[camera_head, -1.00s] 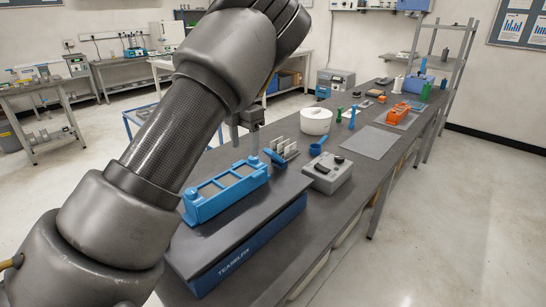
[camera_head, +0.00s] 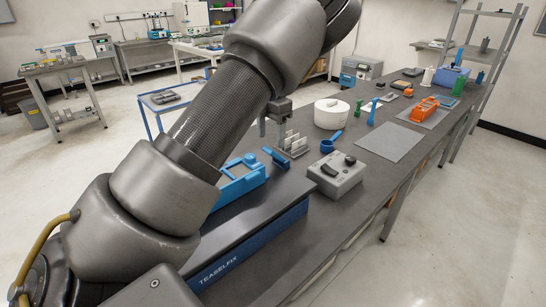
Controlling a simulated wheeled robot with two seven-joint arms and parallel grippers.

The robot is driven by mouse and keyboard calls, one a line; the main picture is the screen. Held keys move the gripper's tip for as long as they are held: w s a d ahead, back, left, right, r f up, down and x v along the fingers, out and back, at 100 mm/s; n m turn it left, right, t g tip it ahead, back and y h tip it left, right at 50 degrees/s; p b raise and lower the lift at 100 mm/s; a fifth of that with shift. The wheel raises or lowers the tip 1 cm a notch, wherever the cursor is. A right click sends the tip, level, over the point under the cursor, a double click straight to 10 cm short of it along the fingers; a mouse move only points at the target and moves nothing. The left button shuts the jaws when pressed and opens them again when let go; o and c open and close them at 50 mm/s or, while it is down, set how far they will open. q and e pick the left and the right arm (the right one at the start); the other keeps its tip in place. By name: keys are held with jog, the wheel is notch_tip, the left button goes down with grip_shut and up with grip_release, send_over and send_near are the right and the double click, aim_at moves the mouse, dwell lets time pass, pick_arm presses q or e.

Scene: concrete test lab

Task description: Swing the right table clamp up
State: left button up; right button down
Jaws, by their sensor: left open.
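A blue frame-like fixture (camera_head: 240,187) lies on the dark top of a box marked TEASELFIX (camera_head: 245,250). Its left part is hidden behind my left arm. A small blue knob or tab stands at its far right end; I cannot tell for sure whether this is the right table clamp or whether it is down. My left gripper (camera_head: 272,132) points down beyond the fixture's far end, partly hidden by my own arm. It is open, with nothing seen between its fingers. My right gripper is not in view.
Further right lie a grey mat (camera_head: 390,142) and an orange device (camera_head: 424,110).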

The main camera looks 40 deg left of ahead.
aim_at(275, 156)
pick_arm(q)
jog(key=f, duration=0.8)
jog(key=shift+w+f+p, duration=0.2)
jog(key=shift+p, duration=0.15)
jog(key=shift+r, duration=0.1)
grip_shut()
